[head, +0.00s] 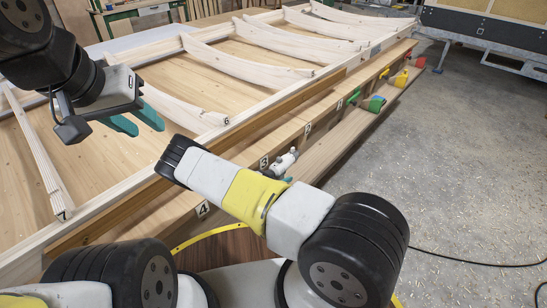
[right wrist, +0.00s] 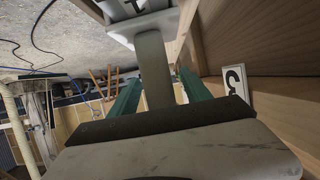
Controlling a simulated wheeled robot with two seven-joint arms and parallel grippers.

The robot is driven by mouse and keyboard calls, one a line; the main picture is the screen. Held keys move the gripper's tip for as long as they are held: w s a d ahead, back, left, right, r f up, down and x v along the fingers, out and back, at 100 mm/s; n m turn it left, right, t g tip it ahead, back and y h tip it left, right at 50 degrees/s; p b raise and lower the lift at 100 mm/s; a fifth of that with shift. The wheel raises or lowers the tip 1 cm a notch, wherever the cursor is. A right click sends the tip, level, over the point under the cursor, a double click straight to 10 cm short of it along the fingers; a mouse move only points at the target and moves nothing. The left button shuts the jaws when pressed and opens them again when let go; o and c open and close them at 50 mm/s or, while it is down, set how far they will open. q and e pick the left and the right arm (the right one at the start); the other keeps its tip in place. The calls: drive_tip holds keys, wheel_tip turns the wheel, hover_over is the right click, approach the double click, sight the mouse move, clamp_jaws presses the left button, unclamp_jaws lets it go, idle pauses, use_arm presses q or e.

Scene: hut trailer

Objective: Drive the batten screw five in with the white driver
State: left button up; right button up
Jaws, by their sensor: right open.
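The white driver (head: 283,163) sits at the side of the long bench, close to the plate marked 3. My right gripper (head: 284,178) is at the driver, mostly hidden behind my own arm. In the right wrist view its green fingers (right wrist: 160,92) are apart, one on each side of the driver's pale handle (right wrist: 152,62). I cannot tell whether they touch it. My left gripper (head: 138,122) hangs over the wooden panel at the left, its teal fingers apart and empty. Curved pale battens (head: 180,100) lie across the panel. I cannot make out batten screw five.
Plates marked 4 (head: 202,208) and 3 (right wrist: 237,86) are on the bench side. A green tool (head: 376,103) and a yellow tool (head: 401,78) sit further along the ledge. The floor (head: 470,160) at the right is open, with a black cable (head: 470,261) across it.

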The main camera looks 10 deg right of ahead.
drive_tip(key=shift+c, duration=0.3)
clamp_jaws()
drive_tip(key=shift+w+r, duration=0.1)
drive_tip(key=shift+r, duration=0.05)
idle(1.0)
